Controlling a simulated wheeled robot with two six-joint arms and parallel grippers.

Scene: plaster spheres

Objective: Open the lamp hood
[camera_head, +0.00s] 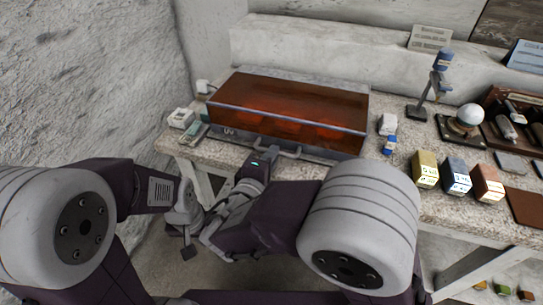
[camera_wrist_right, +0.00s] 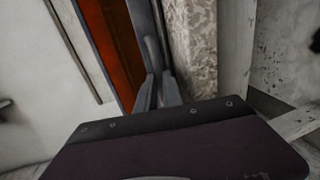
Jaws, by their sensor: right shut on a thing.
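The lamp hood (camera_head: 290,102) is a long, amber, see-through box with a grey front bar, lying low over its base on the stone-topped bench. A grey handle (camera_head: 292,152) runs along its lower front edge. My right gripper (camera_head: 270,152) reaches the left part of this handle and is shut on it. In the right wrist view the fingers (camera_wrist_right: 158,88) close around the handle bar (camera_wrist_right: 153,52), beside the amber hood (camera_wrist_right: 116,40). My left gripper (camera_head: 187,250) hangs low in front of the bench, away from the hood; its fingers are too unclear to read.
Right of the hood stand small bottles (camera_head: 388,125), a blue-topped stand (camera_head: 428,95), a white sphere on a holder (camera_head: 470,115) and coloured blocks (camera_head: 457,175). Small devices (camera_head: 182,118) sit at the bench's left end. A rough wall (camera_head: 75,75) rises at left.

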